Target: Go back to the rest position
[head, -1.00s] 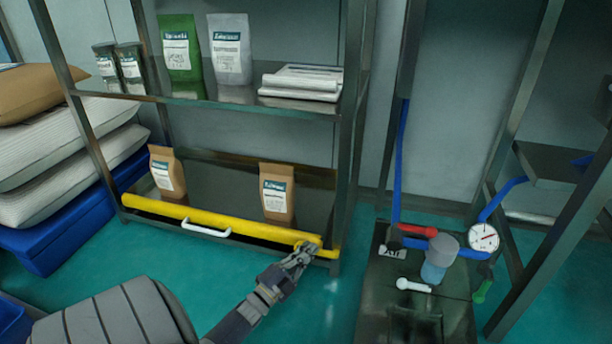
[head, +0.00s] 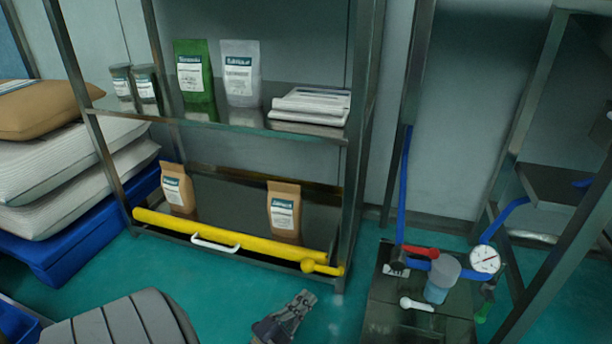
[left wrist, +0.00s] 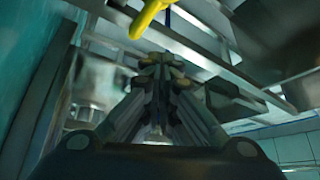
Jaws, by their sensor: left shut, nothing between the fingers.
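My left gripper (head: 302,302) is low in the middle of the head view, in front of the shelf rack, shut and empty. It is apart from the yellow bar (head: 230,236) along the rack's lower shelf. In the left wrist view my left gripper (left wrist: 160,62) points up with its fingers together, and the yellow end piece (left wrist: 148,18) shows above it. My right gripper is not in view.
The rack's lower shelf holds two brown bags (head: 284,210); its upper shelf holds a green bag (head: 194,80) and other goods. Right of it stands a bench (head: 385,315) with blue pipes and a gauge (head: 485,260). White sacks (head: 70,185) are stacked left.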

